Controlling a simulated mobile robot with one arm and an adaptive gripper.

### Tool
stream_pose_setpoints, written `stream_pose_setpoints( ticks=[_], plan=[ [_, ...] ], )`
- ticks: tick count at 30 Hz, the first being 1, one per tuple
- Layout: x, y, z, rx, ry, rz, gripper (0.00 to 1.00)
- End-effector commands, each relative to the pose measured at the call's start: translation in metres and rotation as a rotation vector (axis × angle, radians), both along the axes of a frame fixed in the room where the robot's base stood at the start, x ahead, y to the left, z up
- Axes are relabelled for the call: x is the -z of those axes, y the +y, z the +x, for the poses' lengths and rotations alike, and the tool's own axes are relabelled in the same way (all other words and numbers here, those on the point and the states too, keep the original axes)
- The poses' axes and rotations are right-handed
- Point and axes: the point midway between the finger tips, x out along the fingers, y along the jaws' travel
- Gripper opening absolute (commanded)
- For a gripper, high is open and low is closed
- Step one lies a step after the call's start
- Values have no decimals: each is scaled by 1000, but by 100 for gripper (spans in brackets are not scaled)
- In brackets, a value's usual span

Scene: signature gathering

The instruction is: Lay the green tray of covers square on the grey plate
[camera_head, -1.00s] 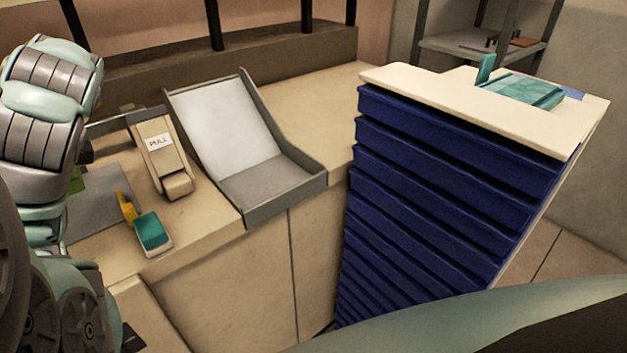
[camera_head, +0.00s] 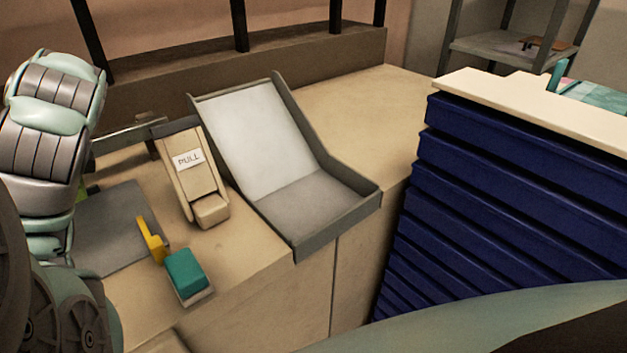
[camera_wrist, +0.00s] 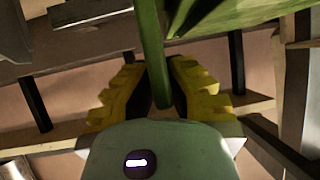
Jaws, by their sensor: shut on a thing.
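My gripper's yellow fingers (camera_wrist: 157,80) are shut on a narrow green upright part in the wrist view. It joins a broader green body (camera_wrist: 215,15) at the top edge, which I take to be the green tray (camera_wrist: 152,45). Its covers cannot be made out. In the head view my arm hides the gripper, and only a small bit of green shows beside the arm. A flat grey plate (camera_head: 112,230) lies on the counter at the left, partly hidden by my arm. The tray's alignment to the plate cannot be told.
A yellow piece (camera_head: 151,240) stands at the plate's right edge, near a teal-topped block (camera_head: 186,272). A beige dispenser marked PULL (camera_head: 190,170) and a sloped grey tray (camera_head: 310,195) stand farther right. A blue drawer stack (camera_head: 520,190) is at the right.

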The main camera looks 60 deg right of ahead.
Motion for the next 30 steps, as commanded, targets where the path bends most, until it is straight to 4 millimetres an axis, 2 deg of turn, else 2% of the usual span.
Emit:
stream_pose_setpoints(
  ticks=[1,2,4,9,13,20,27,30],
  plan=[
    [20,0,-2,2,10,9,0],
    [28,0,-2,2,10,9,0],
    [34,-1,-1,2,9,9,0],
    [67,-1,-2,4,11,10,0],
    [86,-2,-2,7,5,7,0],
    [104,-2,-2,7,2,6,0],
    [135,-2,-2,5,4,7,0],
    [137,-2,-2,6,0,6,0]
  ],
)
